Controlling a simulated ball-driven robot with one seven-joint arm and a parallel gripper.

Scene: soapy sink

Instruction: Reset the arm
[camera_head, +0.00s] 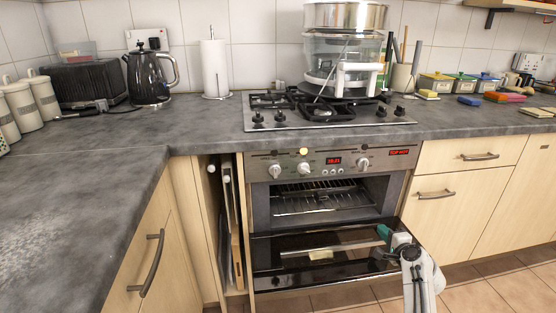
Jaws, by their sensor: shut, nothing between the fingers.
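My gripper (384,232) is at the lower right of the view, at the end of my white arm. It is shut with nothing held, its teal end in front of the oven door (290,275). I cannot tell if it touches the door. The oven door is tilted down and open, below the oven cavity (325,200). A wire rack shows inside the cavity.
The hob (310,120) above the oven carries a stacked steamer (345,55). A black kettle (148,77) and a paper towel roll (214,68) stand on the left counter. Cabinet drawers (455,190) are right of the oven. Tiled floor (490,292) is free at lower right.

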